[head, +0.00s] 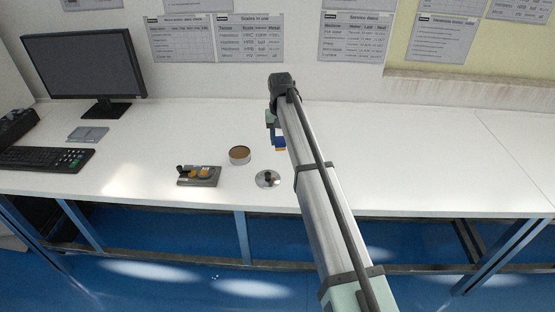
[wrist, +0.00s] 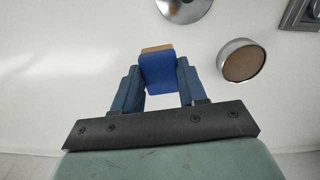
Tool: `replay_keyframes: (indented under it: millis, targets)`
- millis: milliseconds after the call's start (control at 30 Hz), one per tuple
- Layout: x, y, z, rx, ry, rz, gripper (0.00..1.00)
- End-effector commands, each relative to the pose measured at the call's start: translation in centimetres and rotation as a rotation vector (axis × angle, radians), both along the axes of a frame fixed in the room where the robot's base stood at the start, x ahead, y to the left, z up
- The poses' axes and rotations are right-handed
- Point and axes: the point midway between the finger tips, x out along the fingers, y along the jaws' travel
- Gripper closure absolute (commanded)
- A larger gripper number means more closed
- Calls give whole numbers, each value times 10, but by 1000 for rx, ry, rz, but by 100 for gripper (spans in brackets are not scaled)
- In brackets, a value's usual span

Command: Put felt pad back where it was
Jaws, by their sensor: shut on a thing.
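My gripper (head: 277,138) is above the white bench, left of my arm's far end. In the wrist view its two blue fingers (wrist: 160,84) are shut on a blue block with a tan layer at its far end, which looks like the felt pad (wrist: 160,70). In the head view the pad (head: 280,144) shows as a small blue and orange piece, partly hidden by my arm. It appears to be held clear of the bench top. Which spot it came from does not show.
A round metal dish with a brown inside (head: 240,155) stands left of my gripper. A shiny disc with a dark knob (head: 267,179) lies nearer the front edge. A grey tray with small parts (head: 199,176) is further left. The bench right of my arm (head: 430,160) is clear.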

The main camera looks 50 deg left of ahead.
Motion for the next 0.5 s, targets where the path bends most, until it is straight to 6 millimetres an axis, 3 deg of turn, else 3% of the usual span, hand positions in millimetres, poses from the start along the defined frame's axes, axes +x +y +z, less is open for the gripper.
replay_keyframes:
  millis: [33, 200, 500]
  targets:
    - [10, 18, 3, 0, 0, -11, 87]
    - [25, 41, 6, 2, -2, -63, 87]
    - [25, 42, 0, 4, -3, -165, 87]
